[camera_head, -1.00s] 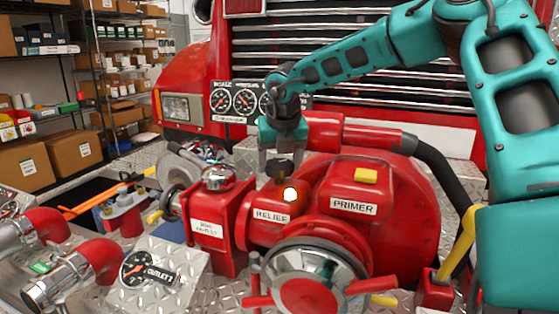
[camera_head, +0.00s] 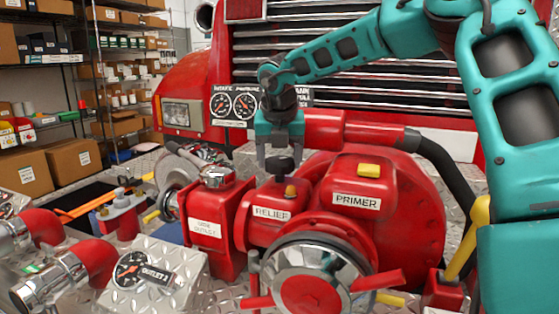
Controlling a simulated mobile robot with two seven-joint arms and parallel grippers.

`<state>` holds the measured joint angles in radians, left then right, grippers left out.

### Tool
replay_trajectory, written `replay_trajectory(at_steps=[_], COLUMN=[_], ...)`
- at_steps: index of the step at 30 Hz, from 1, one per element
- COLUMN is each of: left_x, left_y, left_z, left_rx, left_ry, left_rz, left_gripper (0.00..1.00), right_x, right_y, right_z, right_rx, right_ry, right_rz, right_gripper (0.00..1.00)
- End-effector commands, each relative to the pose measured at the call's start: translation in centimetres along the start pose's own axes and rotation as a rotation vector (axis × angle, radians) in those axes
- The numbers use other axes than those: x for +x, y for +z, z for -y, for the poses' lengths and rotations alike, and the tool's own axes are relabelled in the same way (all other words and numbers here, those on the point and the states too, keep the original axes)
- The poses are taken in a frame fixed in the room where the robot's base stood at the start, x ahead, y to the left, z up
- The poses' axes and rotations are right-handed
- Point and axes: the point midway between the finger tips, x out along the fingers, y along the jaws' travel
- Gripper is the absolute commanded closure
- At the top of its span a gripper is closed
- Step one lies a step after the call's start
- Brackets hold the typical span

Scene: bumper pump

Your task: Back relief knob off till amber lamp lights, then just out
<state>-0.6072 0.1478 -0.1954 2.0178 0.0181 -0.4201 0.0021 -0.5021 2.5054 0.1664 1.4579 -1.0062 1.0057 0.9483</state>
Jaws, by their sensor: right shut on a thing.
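The black relief knob (camera_head: 282,167) stands on top of the red housing labelled RELIEF (camera_head: 272,214). My right gripper (camera_head: 279,157) comes down from above with its fingers around the knob and is shut on it; the fingers hide part of the knob. The small amber lamp (camera_head: 291,192) sits just in front of the knob, above the RELIEF label, and looks dull and unlit. My left gripper is not in view.
The red pump body with a PRIMER label (camera_head: 356,200) and yellow button (camera_head: 368,170) stands right of the knob. Gauges (camera_head: 233,104) sit behind. The OUTLET 2 gauge panel (camera_head: 150,275) is at front left.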

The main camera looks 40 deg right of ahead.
Motion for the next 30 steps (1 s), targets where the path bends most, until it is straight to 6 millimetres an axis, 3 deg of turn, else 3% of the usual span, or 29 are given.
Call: replay_trajectory(at_steps=[2, 3, 9, 20, 30], left_x=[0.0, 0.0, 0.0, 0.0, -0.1], left_y=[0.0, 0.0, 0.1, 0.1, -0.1], left_z=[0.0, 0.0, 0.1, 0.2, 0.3], left_rx=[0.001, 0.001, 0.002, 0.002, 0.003], left_ry=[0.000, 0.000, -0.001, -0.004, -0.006], left_rz=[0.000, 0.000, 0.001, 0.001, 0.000], left_gripper=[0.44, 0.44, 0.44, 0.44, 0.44], right_x=[-0.1, -0.1, -0.1, -0.8, -7.6], right_y=[0.1, 0.1, 0.1, 0.1, 0.1], right_z=[0.0, 0.0, 0.0, 0.0, -0.1], right_rx=[0.001, 0.001, 0.000, -0.001, 0.000], right_ry=[0.001, 0.001, 0.001, 0.002, 0.003], right_rz=[0.001, 0.001, 0.001, 0.001, 0.005], right_gripper=[0.59, 0.25, 0.06, 0.04, 0.04])
